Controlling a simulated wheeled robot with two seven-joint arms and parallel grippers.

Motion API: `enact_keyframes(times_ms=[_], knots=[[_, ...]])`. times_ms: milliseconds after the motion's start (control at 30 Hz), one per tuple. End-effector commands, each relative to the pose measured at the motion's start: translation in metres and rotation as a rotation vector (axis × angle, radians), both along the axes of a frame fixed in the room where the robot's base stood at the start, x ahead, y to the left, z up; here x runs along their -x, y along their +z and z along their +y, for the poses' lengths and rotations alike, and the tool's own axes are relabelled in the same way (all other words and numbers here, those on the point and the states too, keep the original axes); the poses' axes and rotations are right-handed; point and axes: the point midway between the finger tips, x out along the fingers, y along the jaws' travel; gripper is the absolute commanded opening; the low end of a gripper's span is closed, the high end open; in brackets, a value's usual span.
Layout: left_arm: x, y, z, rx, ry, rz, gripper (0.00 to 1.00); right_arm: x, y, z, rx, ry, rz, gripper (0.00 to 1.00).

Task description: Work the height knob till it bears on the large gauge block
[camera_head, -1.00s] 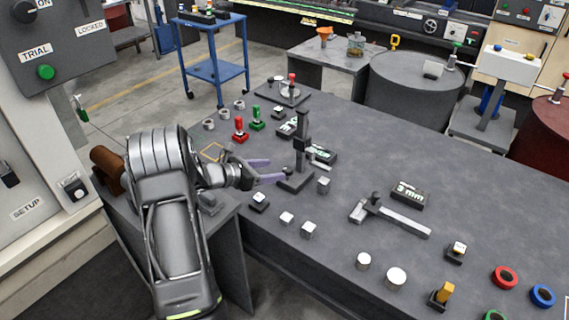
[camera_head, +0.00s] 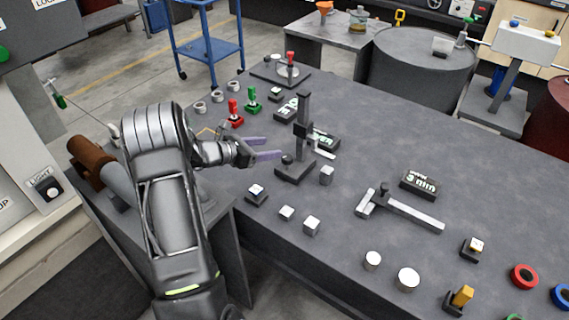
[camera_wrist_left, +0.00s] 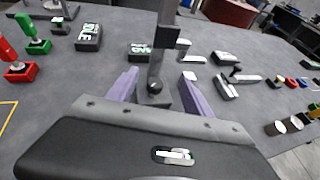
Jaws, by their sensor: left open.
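A dark height stand (camera_head: 303,118) stands upright on the bench, with a square base, a column and a slider. A small dark ball knob (camera_wrist_left: 155,86) shows low on the stand in the left wrist view; I cannot tell whether it is the height knob. My left gripper (camera_head: 279,149) is open, its purple fingers pointing at the stand from the left. In the left wrist view the stand shows between the fingertips, with nothing gripped. A silver block (camera_head: 326,175) stands right of the base, seemingly apart; whether it is the large gauge block is unclear. My right gripper is out of view.
Two small silver blocks (camera_head: 312,225) and a dark button box (camera_head: 256,194) lie nearer the front edge. Red (camera_head: 233,114) and green (camera_head: 252,100) pegged pieces stand behind my gripper. A caliper-like tool (camera_head: 400,210) lies right.

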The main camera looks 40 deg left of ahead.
Motion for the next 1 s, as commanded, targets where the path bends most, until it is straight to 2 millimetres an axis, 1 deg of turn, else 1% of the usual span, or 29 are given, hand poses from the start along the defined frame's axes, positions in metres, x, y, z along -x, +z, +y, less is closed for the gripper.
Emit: enact_keyframes(times_ms=[33, 100, 200, 333, 767, 867, 1000], knots=[[0.000, -0.017, 0.000, 0.000, 0.000, 0.000, 0.59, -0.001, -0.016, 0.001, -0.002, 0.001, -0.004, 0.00], [0.000, -0.028, 0.000, 0.000, 0.000, 0.000, 0.59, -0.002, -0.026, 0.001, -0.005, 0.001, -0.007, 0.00], [0.000, -0.042, 0.000, 0.000, 0.000, 0.000, 0.59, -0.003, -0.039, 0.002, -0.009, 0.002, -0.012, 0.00], [0.000, -0.054, 0.000, 0.000, 0.000, 0.000, 0.59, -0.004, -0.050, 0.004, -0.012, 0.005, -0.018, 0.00], [0.000, -0.054, 0.000, 0.000, 0.000, 0.000, 0.59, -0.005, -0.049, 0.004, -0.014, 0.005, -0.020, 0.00], [-0.004, -0.055, -0.001, 0.000, -0.001, 0.000, 0.59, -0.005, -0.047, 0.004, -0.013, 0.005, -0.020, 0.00], [-0.015, -0.060, -0.005, 0.000, -0.002, 0.001, 0.59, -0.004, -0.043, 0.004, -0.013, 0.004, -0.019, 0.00]])
